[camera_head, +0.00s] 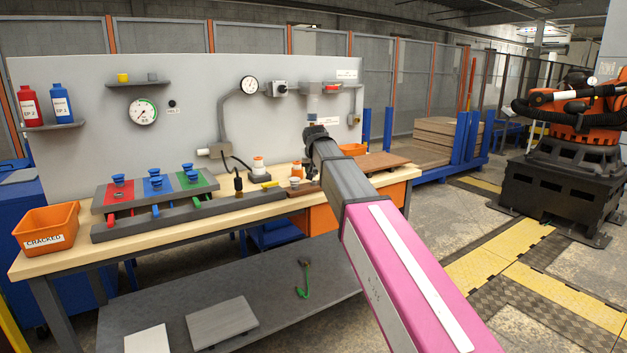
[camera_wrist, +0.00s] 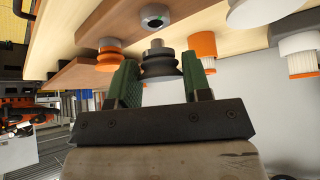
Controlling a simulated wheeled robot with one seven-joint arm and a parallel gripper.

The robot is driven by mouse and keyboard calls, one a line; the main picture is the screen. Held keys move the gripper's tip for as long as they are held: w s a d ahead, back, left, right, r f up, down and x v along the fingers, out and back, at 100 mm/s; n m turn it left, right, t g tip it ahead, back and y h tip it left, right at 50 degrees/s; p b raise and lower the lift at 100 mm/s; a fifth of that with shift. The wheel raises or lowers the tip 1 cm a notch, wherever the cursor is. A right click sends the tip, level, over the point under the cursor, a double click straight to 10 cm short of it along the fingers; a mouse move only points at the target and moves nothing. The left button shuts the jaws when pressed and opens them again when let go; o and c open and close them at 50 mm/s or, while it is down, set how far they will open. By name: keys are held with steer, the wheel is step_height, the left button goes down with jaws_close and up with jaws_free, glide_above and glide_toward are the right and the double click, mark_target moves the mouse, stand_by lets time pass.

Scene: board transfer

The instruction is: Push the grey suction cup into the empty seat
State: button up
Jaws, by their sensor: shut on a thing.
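In the wrist view, which looks upside down, my gripper (camera_wrist: 160,74) has its two green fingers shut on a grey suction cup. The suction cup (camera_wrist: 160,62) shows dark bellows, with a pale body between the fingers. In the head view, my gripper (camera_head: 313,168) is over the bench's right part, mostly covered by my arm.
A grey ring-shaped fitting (camera_wrist: 154,17) and orange-and-white parts (camera_wrist: 203,47) (camera_wrist: 298,52) are near the gripper. In the head view, a red, blue and green board (camera_head: 155,187) with several blue cups and an orange bin (camera_head: 47,228) are left on the bench (camera_head: 200,225).

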steer(key=shift+r, duration=1.95)
